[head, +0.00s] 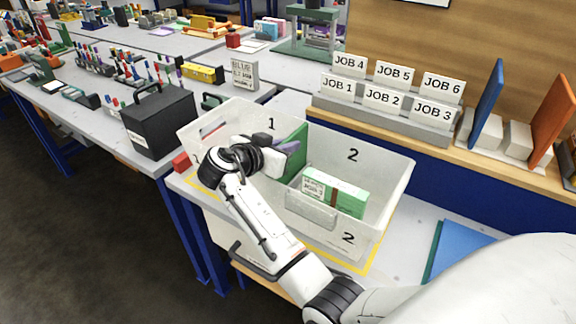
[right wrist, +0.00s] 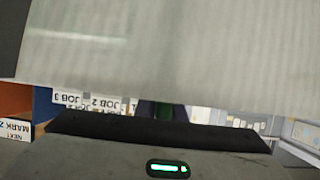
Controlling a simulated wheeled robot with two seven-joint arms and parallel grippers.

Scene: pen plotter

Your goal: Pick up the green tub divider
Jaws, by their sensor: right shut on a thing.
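The green tub divider (head: 293,152) stands upright across the middle of the white tub (head: 385,172), between the parts marked 1 and 2. My right gripper (head: 287,147) reaches over compartment 1 and is shut on the divider; its fingertips are partly hidden. In the right wrist view a pale surface fills the top, and a small dark green patch (right wrist: 163,110) shows beyond the dark gripper edge. My left gripper is not in view.
Compartment 2 holds a green and white box (head: 347,198) with a job label. A black box (head: 160,122) stands on the bench left of the tub. Job cards (head: 383,98) stand in a rack behind it. A blue folder (head: 462,243) lies to the right.

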